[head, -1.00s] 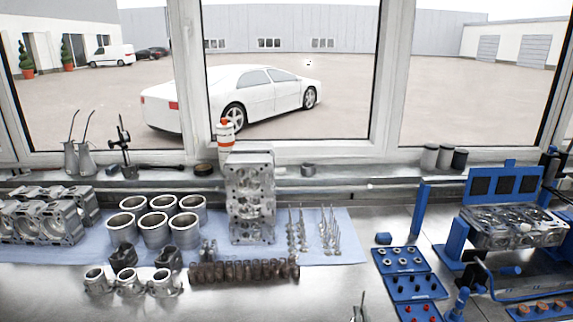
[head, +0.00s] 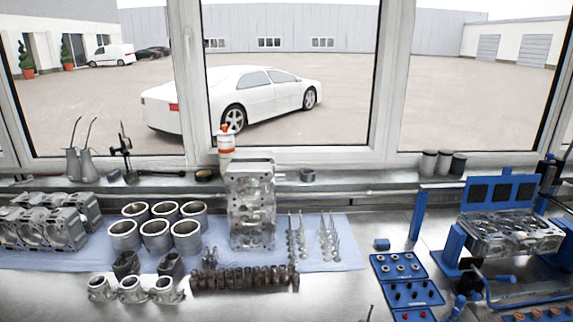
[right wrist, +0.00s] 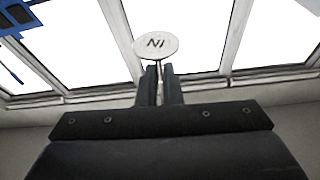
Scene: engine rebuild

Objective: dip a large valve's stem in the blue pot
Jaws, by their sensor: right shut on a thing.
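My right gripper (right wrist: 160,85) is shut on a large valve in the right wrist view. The valve's round pale head (right wrist: 155,46), marked "IN", sits beyond the fingertips; its stem is mostly hidden between the fingers. In the head view only a thin dark tip shows at the bottom edge, too small to identify. More valves (head: 328,240) stand in rows on the blue mat (head: 345,258). A small blue item (head: 382,244) beside the blue trays may be the blue pot; I cannot tell for sure. My left gripper is out of view.
Blue trays (head: 412,291) of small parts lie at the right. An upright metal block (head: 250,205), cylinder liners (head: 155,235) and a row of dark parts (head: 245,279) fill the middle and left.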

